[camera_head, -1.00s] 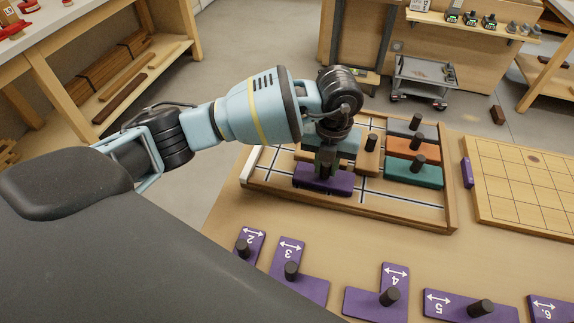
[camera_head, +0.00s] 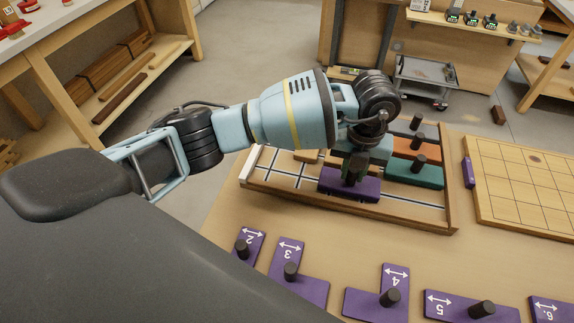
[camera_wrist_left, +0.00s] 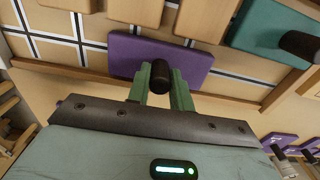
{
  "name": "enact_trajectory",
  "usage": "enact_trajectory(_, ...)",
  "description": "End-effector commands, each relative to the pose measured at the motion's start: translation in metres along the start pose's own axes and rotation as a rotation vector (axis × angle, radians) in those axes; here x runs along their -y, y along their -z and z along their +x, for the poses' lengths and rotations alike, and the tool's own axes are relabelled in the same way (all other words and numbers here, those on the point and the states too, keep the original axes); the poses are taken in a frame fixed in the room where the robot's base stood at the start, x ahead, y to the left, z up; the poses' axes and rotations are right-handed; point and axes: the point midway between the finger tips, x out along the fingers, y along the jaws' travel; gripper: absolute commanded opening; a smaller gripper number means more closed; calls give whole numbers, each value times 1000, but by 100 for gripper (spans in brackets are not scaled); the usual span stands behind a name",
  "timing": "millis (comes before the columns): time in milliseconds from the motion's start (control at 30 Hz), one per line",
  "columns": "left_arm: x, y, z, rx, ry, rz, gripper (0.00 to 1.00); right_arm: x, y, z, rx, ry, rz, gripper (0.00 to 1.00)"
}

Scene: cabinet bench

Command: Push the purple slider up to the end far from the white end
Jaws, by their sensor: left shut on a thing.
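The purple slider (camera_head: 340,186) sits in the front lane of the wooden slider board (camera_head: 310,197), near the middle of the lane. The white end (camera_head: 250,166) of the board is at its left. My left gripper (camera_head: 353,176) reaches down over the slider and is shut on its dark knob. The left wrist view shows the slider (camera_wrist_left: 126,52) with the knob (camera_wrist_left: 160,77) between the two green fingers (camera_wrist_left: 161,88). In that view the lane shows bare on both sides of the slider. My right gripper is not in view.
A teal slider (camera_head: 415,175) and an orange slider (camera_head: 405,149) stand at the board's right, behind the front lane. Several purple numbered pieces with knobs (camera_head: 390,297) lie along the table's front. A gridded board (camera_head: 525,190) lies to the right.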

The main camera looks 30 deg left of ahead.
Motion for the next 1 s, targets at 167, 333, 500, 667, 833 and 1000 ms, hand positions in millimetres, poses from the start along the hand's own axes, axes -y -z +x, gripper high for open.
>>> enact_trajectory(167,7,0,0,0,1,1,9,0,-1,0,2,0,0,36)
enact_trajectory(333,7,0,0,1,1,1,9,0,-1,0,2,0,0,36)
enact_trajectory(500,8,0,0,1,1,1,9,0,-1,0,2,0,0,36)
enact_trajectory(667,16,0,1,0,1,2,9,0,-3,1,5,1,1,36)
enact_trajectory(833,27,0,0,0,2,1,9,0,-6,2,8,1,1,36)
enact_trajectory(1000,37,0,0,1,2,1,9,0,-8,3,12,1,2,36)
